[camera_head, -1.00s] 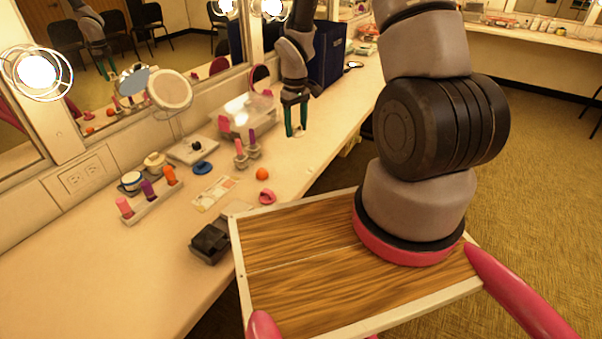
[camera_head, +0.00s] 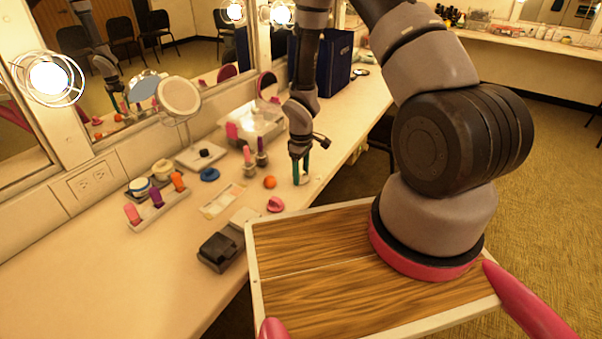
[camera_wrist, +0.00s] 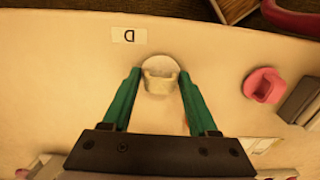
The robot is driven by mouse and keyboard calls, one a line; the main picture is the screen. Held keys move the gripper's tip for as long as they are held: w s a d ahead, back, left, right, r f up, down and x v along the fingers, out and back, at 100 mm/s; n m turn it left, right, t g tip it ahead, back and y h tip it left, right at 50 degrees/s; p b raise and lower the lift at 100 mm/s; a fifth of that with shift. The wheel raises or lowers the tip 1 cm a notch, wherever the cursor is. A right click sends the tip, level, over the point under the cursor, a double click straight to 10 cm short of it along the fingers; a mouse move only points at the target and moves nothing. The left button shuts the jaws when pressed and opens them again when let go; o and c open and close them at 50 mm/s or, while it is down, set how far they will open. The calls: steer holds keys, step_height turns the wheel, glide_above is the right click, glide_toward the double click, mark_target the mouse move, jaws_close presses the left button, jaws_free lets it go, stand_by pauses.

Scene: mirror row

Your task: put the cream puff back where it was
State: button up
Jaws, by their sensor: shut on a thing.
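The cream puff (camera_wrist: 160,82) is between the green fingers of my gripper (camera_wrist: 161,76) in the wrist view. A paler round shape shows around its far side; I cannot tell whether that is part of the puff or a spot on the counter. My gripper is shut on the puff. In the head view my gripper (camera_head: 301,176) points down over the counter, right of an orange ball (camera_head: 270,182). The puff is barely visible there, and I cannot tell whether it touches the counter. A white label (camera_wrist: 129,35) with a letter D lies just beyond it.
A pink puff (camera_head: 275,204) lies nearby; it also shows in the wrist view (camera_wrist: 263,85). Lipsticks (camera_head: 262,152), a clear box (camera_head: 255,122), a round mirror (camera_head: 179,97) and a dark blue box (camera_head: 335,62) stand along the wall. Bare counter surrounds the gripper's front side.

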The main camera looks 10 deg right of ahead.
steer(key=o, duration=1.2)
steer(key=shift+f, duration=0.1)
step_height(320, 180, up, 12)
steer(key=shift+r, duration=0.25)
step_height(320, 180, up, 12)
steer(key=m+t, duration=0.2)
steer(key=m, duration=0.1)
glide_above(301, 172)
steer(key=d, duration=0.3)
steer(key=s+d+r+m+t, duration=0.1)
steer(key=s+d+r+m, duration=0.15)
steer(key=r, duration=0.85)
steer(key=s+r+m+t, duration=0.1)
steer(key=s+r+m, duration=0.1)
steer(key=s+r, duration=0.3)
steer(key=s+r+m+t+y, duration=0.1)
steer(key=s+r+m, duration=0.2)
steer(key=s+r, duration=0.3)
steer(key=s+r+m+t+y, duration=0.1)
steer(key=s+r+m+t, duration=0.1)
steer(key=s+r, duration=0.3)
steer(key=shift+s+d+r+m, duration=0.1)
steer(key=shift+s+m, duration=0.1)
steer(key=shift+s, duration=0.2)
steer(key=shift+s+r+m, duration=0.1)
steer(key=shift+s+m, duration=0.05)
steer(key=shift+s, duration=0.25)
